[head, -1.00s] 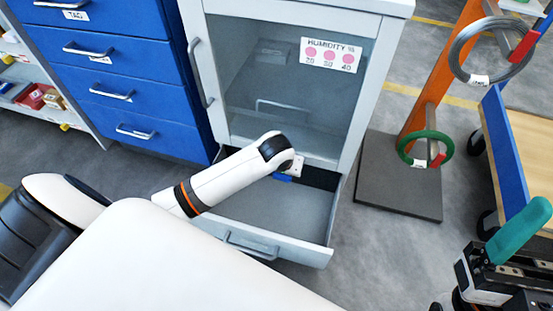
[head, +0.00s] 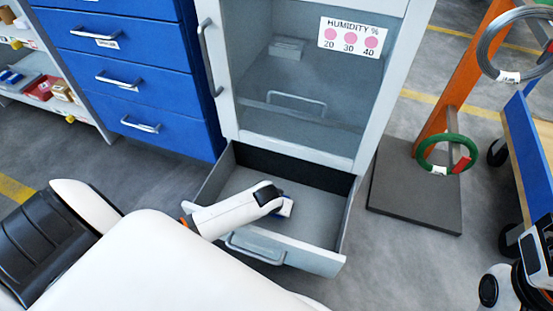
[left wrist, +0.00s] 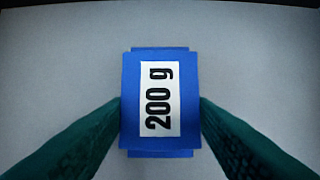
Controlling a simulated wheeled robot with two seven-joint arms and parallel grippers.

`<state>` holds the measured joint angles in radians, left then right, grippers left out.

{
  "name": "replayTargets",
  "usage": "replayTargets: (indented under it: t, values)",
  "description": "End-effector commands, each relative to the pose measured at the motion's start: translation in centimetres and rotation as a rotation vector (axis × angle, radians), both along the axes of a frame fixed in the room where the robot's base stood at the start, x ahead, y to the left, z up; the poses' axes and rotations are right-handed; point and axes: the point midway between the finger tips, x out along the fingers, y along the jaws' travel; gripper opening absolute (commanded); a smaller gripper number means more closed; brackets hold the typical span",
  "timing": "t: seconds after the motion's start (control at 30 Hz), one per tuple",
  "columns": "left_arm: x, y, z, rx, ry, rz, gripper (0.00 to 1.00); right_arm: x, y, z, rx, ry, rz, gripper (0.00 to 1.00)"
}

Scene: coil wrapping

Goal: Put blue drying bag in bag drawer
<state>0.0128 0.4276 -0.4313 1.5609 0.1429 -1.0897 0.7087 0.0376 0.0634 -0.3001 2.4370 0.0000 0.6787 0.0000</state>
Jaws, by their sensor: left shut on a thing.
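The blue drying bag (left wrist: 130,80) has a white label reading "200 g". In the left wrist view it sits between the two dark green fingers of my left gripper (left wrist: 160,112), which is shut on it. The grey surface behind it fills the rest of that view. In the head view the bag (head: 287,208) shows only as a small blue and white patch beyond my wrist, inside the outline of the open bag drawer (head: 325,229). I cannot tell whether it touches the drawer floor. The fingers are hidden there. My right gripper's fingers do not show.
The drawer is under a grey glass-fronted cabinet (head: 229,95) with a humidity card (head: 349,37). Blue drawers (head: 175,105) stand to its left. A coil stand (head: 425,195) with a green coil (head: 424,150) stands to its right. Part of my right arm shows at bottom right.

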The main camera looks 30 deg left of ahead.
Motion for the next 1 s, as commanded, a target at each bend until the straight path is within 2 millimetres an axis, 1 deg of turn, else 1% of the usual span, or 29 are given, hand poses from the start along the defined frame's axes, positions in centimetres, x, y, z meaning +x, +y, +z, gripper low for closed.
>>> replayTargets:
  t: [0.03, 0.07, 0.33, 0.47, 0.5, 0.57, 0.6, 0.87, 0.93, 1.0]
  values:
    - [0.1, 0.0, -0.8, 0.000, -0.001, 0.000, 0.26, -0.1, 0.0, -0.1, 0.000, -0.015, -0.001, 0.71]
    - [0.1, 0.0, -1.0, 0.000, -0.001, 0.000, 0.26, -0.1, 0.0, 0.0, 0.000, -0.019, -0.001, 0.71]
    - [0.1, 0.0, -0.9, 0.000, -0.001, 0.000, 0.26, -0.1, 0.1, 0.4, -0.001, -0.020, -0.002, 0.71]
    - [0.0, 0.0, -1.1, 0.001, 0.000, 0.001, 0.26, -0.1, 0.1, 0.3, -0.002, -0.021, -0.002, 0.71]
    - [0.0, 0.0, -1.1, 0.001, -0.001, 0.001, 0.54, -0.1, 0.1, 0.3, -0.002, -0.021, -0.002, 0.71]
    - [0.0, 0.0, -1.1, 0.001, -0.001, 0.000, 0.64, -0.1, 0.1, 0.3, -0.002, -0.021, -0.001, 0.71]
    - [0.0, 0.0, -1.1, 0.001, -0.001, 0.000, 0.71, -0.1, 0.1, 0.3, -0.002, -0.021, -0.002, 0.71]
    - [0.0, 0.0, -1.1, 0.000, -0.001, 0.000, 0.71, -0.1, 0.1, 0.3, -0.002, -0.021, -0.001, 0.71]
    - [0.0, 0.0, -0.9, 0.000, -0.001, 0.000, 0.71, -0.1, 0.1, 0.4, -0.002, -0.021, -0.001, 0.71]
    - [-0.1, 0.0, -0.2, -0.001, -0.001, 0.000, 0.71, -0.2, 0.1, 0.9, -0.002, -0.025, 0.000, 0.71]
